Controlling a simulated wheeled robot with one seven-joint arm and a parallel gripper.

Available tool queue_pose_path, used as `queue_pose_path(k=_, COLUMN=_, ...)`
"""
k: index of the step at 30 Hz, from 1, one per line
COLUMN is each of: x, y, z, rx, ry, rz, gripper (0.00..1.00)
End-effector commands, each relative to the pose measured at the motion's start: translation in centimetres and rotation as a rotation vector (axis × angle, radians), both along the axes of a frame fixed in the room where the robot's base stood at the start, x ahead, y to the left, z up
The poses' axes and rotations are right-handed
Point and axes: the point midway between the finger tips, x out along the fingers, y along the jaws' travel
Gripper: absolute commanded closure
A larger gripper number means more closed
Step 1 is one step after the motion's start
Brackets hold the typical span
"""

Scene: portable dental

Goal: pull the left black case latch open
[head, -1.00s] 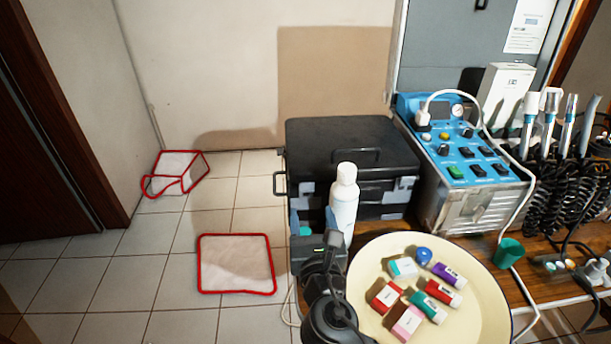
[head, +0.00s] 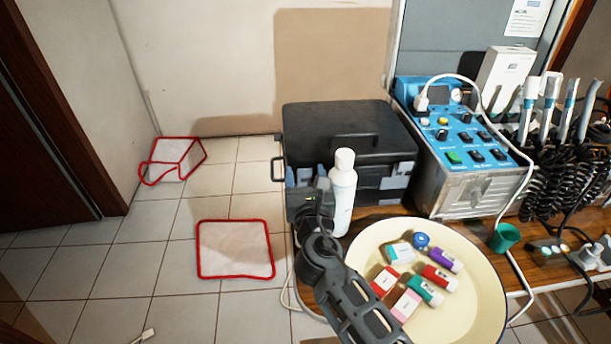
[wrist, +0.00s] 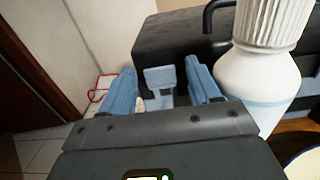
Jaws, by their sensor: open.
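The black case (head: 350,130) stands on the table, its lid shut and its front facing me. Its left latch, a light grey tab (wrist: 159,78), shows between my finger tips in the wrist view. My gripper (wrist: 160,68) is open, one blue-grey finger on each side of the latch; I cannot tell whether either touches it. In the head view my gripper (head: 305,178) is at the case's left front and largely hides that latch. The right latch (head: 399,172) is in plain view, away from my gripper.
A white bottle (head: 342,195) stands close to the right of my gripper and also shows in the wrist view (wrist: 258,85). A cream tray (head: 465,300) with several small boxes and tubes is front right. A blue control unit (head: 465,140) stands right of the case.

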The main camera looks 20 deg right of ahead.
Motion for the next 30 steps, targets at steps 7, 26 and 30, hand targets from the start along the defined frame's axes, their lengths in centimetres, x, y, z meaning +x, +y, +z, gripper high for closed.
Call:
queue_pose_path(k=7, x=-0.02, y=0.01, z=0.01, rx=0.0, ry=0.0, rz=0.0, gripper=0.57)
queue_pose_path(k=26, x=-0.03, y=0.02, z=0.02, rx=0.0, ry=0.0, rz=0.0, gripper=1.0)
queue_pose_path(k=30, x=-0.06, y=0.03, z=-0.01, rx=0.0, ry=0.0, rz=0.0, gripper=1.0)
